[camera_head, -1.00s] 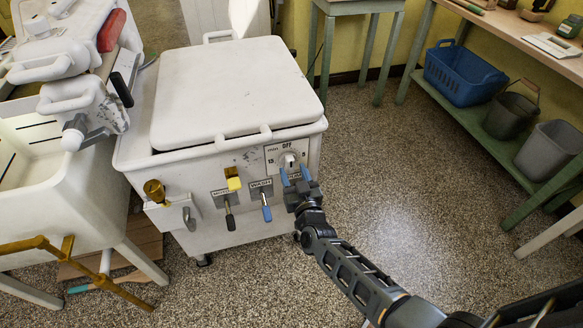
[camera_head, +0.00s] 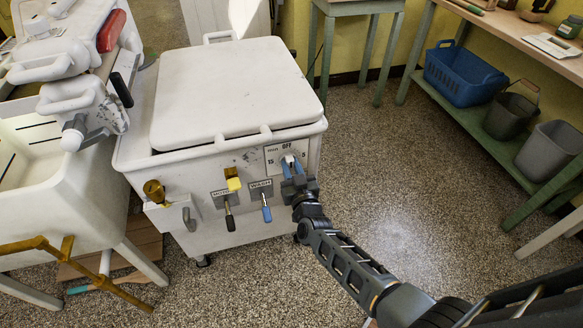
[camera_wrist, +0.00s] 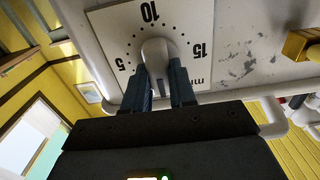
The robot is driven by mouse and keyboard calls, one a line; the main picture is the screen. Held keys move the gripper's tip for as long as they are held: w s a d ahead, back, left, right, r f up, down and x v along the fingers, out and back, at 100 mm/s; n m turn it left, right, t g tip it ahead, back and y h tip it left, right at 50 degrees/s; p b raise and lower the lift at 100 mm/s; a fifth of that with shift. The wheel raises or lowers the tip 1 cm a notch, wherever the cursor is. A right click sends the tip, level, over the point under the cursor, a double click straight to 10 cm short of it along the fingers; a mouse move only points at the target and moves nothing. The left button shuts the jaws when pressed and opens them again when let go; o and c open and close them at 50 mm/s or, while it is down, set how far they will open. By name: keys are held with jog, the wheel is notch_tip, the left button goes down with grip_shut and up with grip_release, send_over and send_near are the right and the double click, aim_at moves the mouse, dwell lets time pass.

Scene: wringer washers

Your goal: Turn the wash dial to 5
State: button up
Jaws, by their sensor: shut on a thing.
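The wash dial is a white knob (camera_wrist: 155,50) on a white plate (camera_wrist: 112,30) marked 5, 10, 15, min and OFF. In the head view the plate (camera_head: 271,160) is at the upper right of the washer's (camera_head: 225,90) front panel, with OFF at the top and 5 on the right. The wrist view shows it upside down, with 5 at left and 10 at top. My gripper (camera_head: 291,165) is shut on the knob, one blue finger on each side. It also shows in the wrist view (camera_wrist: 161,75). The knob's pointer mark cannot be made out.
A brass cap (camera_head: 154,190) is at the left. The speckled floor (camera_head: 390,200) to the right is clear up to the green workbench (camera_head: 455,105).

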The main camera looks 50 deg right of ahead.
grip_shut()
jog(key=m+b, duration=0.2)
jog(key=m, duration=0.1)
jog(key=shift+d+m, duration=0.15)
jog(key=shift+m, duration=0.15)
jog(key=m+b, duration=0.2)
jog(key=m, duration=0.3)
jog(key=shift+d+m+b, duration=0.1)
jog(key=shift+m+b, duration=0.2)
jog(key=shift+b, duration=0.05)
jog(key=m+b, duration=0.2)
jog(key=m, duration=0.2)
jog(key=shift+d+f, duration=0.1)
jog(key=shift+f, duration=0.05)
jog(key=shift+m+b, duration=0.85)
jog(key=shift+m, duration=1.45)
jog(key=shift+s+d, duration=0.1)
